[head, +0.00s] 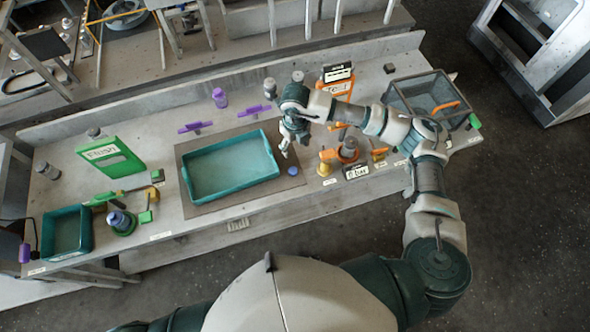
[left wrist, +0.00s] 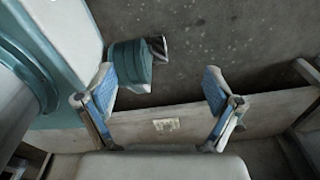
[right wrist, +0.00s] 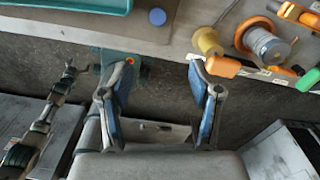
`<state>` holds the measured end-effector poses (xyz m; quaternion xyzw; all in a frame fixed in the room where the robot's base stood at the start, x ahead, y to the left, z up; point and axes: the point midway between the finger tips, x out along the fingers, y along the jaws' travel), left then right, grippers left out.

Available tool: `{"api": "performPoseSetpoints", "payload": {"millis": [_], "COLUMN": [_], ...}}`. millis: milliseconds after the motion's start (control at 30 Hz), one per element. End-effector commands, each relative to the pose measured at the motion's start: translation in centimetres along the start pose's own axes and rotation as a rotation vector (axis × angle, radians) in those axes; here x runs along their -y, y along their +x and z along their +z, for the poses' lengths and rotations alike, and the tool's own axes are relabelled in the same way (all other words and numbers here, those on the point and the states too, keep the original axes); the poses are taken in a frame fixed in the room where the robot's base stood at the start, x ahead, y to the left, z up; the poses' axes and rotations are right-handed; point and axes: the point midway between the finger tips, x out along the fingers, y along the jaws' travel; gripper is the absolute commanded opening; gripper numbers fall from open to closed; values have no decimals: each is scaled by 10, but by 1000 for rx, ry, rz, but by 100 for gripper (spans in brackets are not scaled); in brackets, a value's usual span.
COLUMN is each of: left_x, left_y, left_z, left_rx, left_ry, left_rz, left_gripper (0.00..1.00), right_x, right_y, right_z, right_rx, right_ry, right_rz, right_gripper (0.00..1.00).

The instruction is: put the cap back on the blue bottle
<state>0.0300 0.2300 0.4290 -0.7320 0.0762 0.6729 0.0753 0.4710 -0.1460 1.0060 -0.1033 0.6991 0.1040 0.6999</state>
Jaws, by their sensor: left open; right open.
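A small round blue piece (head: 292,171), which looks like the cap, lies on the brown mat right of the teal tray. It also shows in the right wrist view (right wrist: 157,16). I cannot clearly pick out a blue bottle; a dark bluish cylinder (head: 117,219) stands in a green ring at the left. My right gripper (head: 293,148) is above the mat's right edge, just behind the blue piece, open and empty; it also shows in the right wrist view (right wrist: 161,70). My left gripper (left wrist: 160,80) is open and empty over the floor, outside the head view.
The teal tray (head: 189,189) sits on the mat. Orange fixtures (head: 328,156) stand right of my right gripper. A purple bottle (head: 220,97) stands behind the tray. A wire-sided bin (head: 402,96) is at the right.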

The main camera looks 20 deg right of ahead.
Motion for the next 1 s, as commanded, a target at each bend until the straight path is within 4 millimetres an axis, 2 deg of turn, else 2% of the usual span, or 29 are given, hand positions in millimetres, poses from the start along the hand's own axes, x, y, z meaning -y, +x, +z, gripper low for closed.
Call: {"api": "performPoseSetpoints", "payload": {"millis": [367, 467, 800, 1000], "left_x": [17, 17, 7, 6], "left_y": [-1, -4, -13, -15], "left_z": [3, 3, -1, -1], "left_rx": [4, 4, 0, 0], "left_ry": [3, 2, -1, 0], "left_rz": [-19, -20, -8, -7], "left_gripper": [92, 92, 92, 92], "right_x": [4, 5, 2, 0], "right_y": [5, 20, 92, 118], "right_z": [-1, -2, -1, 0], "right_rx": [-1, -4, -4, -2], "right_ry": [0, 1, 0, -2], "right_rz": [4, 7, 4, 4], "right_gripper": [63, 63, 63, 63]}}
